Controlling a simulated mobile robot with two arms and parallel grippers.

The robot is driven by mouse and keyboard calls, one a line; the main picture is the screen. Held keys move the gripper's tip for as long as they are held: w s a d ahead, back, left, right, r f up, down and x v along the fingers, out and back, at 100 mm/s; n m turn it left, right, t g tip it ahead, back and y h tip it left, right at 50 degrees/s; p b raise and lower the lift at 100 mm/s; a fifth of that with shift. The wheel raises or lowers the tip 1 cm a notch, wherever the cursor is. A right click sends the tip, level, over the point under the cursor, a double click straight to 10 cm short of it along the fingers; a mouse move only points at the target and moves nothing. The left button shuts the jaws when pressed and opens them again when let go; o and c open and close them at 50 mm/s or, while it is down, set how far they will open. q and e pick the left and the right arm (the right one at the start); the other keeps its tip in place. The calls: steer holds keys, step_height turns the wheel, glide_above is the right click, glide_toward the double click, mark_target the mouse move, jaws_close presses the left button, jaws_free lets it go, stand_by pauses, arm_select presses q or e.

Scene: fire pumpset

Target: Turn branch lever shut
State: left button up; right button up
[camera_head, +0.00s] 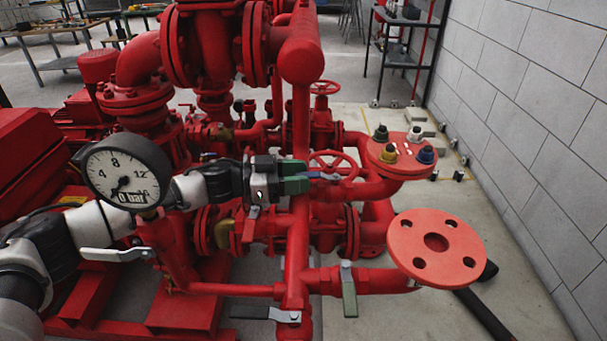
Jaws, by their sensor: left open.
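A lever with a grey-green grip (349,297) sits on the red branch pipe (375,281) that leads to the round flange. Its grip points toward the camera, across the pipe. Another lever (265,313) with a dark grip points left from the vertical pipe, and a pale lever (115,254) shows below the gauge. The frame does not label which is the branch lever. My left gripper (296,176) reaches in from the left with green fingertips. It is open beside the vertical pipe, above and left of the grey-green lever and apart from it. My right gripper is not in view.
A pressure gauge (127,172) stands beside my left arm. A red handwheel (333,167) is near the fingertips. The round flange (437,246) and a plate with coloured caps (402,155) stick out right.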

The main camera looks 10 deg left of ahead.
arm_select(q)
steer(key=v, duration=0.9)
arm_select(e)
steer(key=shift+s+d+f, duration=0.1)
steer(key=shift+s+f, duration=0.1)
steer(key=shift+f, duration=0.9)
arm_select(q)
steer(key=shift+c, duration=0.2)
